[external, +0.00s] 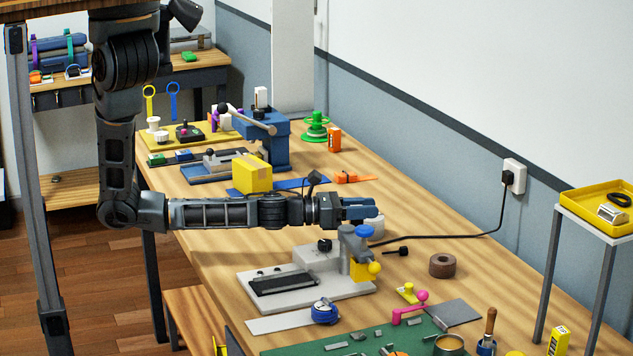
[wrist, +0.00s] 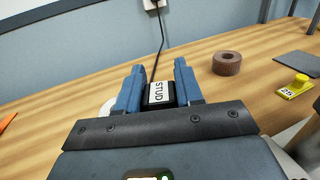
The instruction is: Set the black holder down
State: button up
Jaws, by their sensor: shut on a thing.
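My gripper (wrist: 159,72) points level over the table, with its two blue fingers on either side of the black holder (wrist: 151,101). The holder has a white label reading STUD and sits between the fingers, close to the palm. In the external view my gripper (external: 360,208) is low over the bench, beyond the grey press-like fixture (external: 312,258). The holder cannot be made out clearly there. Whether its underside touches the table is hidden.
A white round thing (external: 375,228) stands close by my gripper. A black cable (external: 462,236) runs from the wall socket (external: 513,178) toward it. A brown roll (external: 442,265) lies to the right on the wooden table (external: 430,210). The wood toward the wall is mostly clear.

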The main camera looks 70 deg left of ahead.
jog(key=w+d+r+n+y+b, duration=0.1)
jog(key=w+d+r+n+y, duration=0.15)
jog(key=d+r, duration=0.6)
jog(key=w+d+r+n+y+b, duration=0.2)
jog(key=d+r+y, duration=0.25)
jog(key=d, duration=0.75)
jog(key=shift+w+d+f+n+g+y+b, duration=0.75)
jog(key=shift+w+d+f+n+y+b, duration=0.4)
jog(key=shift+f+y+b, duration=1.05)
jog(key=shift+w+d+f+n+g+y+b, duration=0.8)
jog(key=shift+w+f+n+y+b, duration=0.6)
jog(key=shift+f, duration=1.65)
jog(key=shift+w+d+f+n+g+y+b, duration=0.65)
jog(key=shift+w+d+f+n+y+b, duration=0.45)
jog(key=shift+w+f+n+y+b, duration=1.05)
jog(key=shift+s+f+m+h+p, duration=0.25)
jog(key=shift+s+f+m+p, duration=0.2)
jog(key=shift+s+m+p, duration=0.25)
jog(key=shift+f+b, duration=0.5)
jog(key=shift+b, duration=0.25)
jog(key=o, duration=1.2)
